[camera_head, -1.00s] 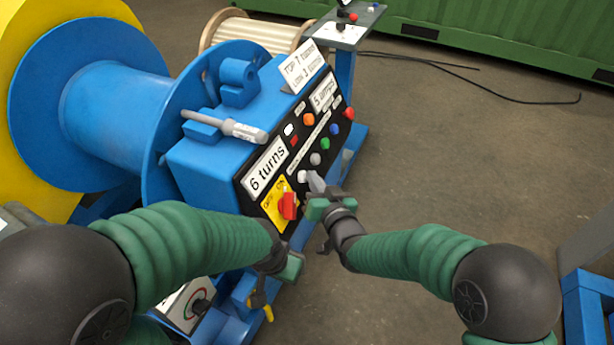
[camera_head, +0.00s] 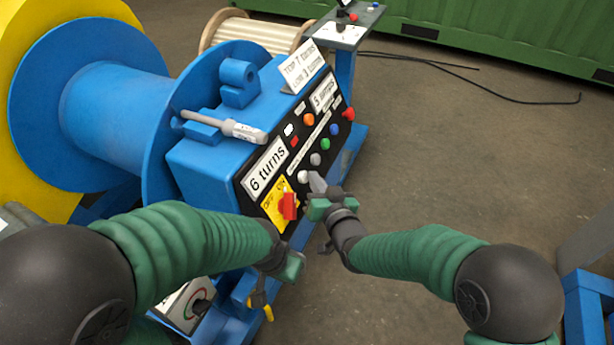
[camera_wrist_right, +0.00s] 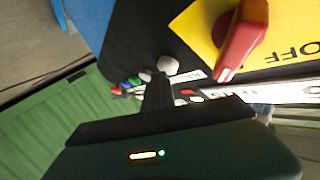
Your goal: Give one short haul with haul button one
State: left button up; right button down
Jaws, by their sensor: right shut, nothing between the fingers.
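The blue winch's sloping black control panel (camera_head: 275,189) carries a row of round buttons. The lowest is a white button (camera_head: 303,176), with a grey button (camera_head: 315,159) above it. Which is button one I cannot read. My right gripper (camera_head: 317,183) is shut and empty, its tip just right of the white button. In the right wrist view the fingers (camera_wrist_right: 158,92) point toward the pale buttons (camera_wrist_right: 167,65); a small gap seems to show, but contact is unclear. My left gripper (camera_head: 290,266) hangs below the panel, its jaws unclear.
A red switch (camera_head: 288,206) on a yellow plate sits below the white button. Green (camera_head: 325,144), blue (camera_head: 334,129) and red (camera_head: 348,114) buttons continue up the row.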

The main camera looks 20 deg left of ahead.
jog(key=shift+d+r, duration=0.35)
jog(key=shift+d, duration=0.3)
jog(key=shift+d+r+p, duration=0.1)
jog(key=shift+p, duration=0.2)
jog(key=d, duration=0.1)
jog(key=d+r+p, duration=0.1)
jog(key=d, duration=0.1)
jog(key=d+r+p, duration=0.1)
jog(key=shift+s+d, duration=0.1)
jog(key=shift+d, duration=0.1)
